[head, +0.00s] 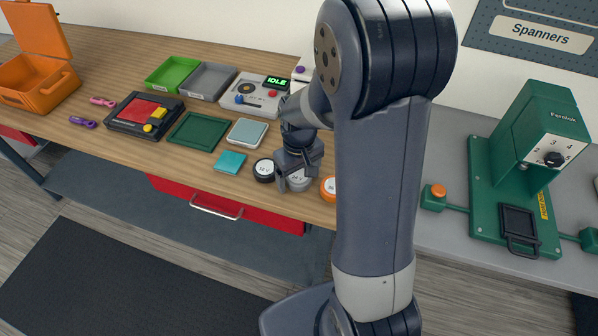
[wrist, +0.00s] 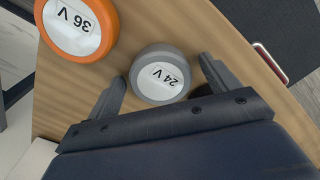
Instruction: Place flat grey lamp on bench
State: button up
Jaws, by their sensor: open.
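The grey round lamp (head: 299,184), labelled "24 V", sits on the wooden bench (head: 110,65) near its front edge. In the wrist view the grey lamp (wrist: 160,72) shows between the two fingertips. My gripper (head: 295,181) is over the lamp and points down. In the wrist view my gripper (wrist: 164,84) is open, one finger on each side of the lamp, with a small gap on both sides. I cannot tell exactly how low the fingertips are. My arm hides part of the bench in the head view.
An orange "36 V" disc (wrist: 77,26) and a black "12 V" disc (head: 264,170) flank the lamp. A teal square (head: 230,162), green tray (head: 198,131) and a panel reading "IDLE" (head: 255,92) stand behind. A green press (head: 535,150) is on the right-hand table.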

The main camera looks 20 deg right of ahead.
aim_at(299, 176)
notch_tip(299, 176, up, 12)
jog(key=shift+r, duration=0.2)
dwell(0.4)
